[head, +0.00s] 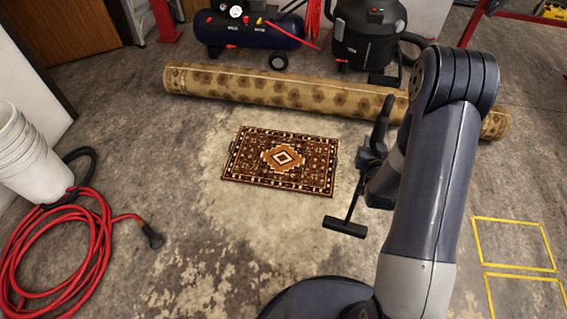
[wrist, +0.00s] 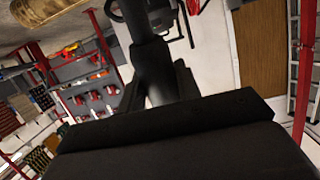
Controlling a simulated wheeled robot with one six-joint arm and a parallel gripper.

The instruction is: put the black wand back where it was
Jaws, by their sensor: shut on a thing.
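The black wand (head: 345,226) has a wide flat head on a thin shaft, with a thicker handle above. My gripper (head: 373,168) is shut on it around the middle. The wand is tilted, head toward the lower left, right of the small rug in the head view. Its height above the floor is hard to judge. Two yellow outlined rectangles (head: 513,244) are marked on the floor at the right, with bare floor inside what shows.
A small patterned rug (head: 282,160) lies mid-floor. A rolled rug (head: 290,93) lies behind it. A compressor (head: 247,27) and black vacuum (head: 367,32) stand at the back. A red hose (head: 100,245) and white buckets (head: 32,160) are at left. Front floor is clear.

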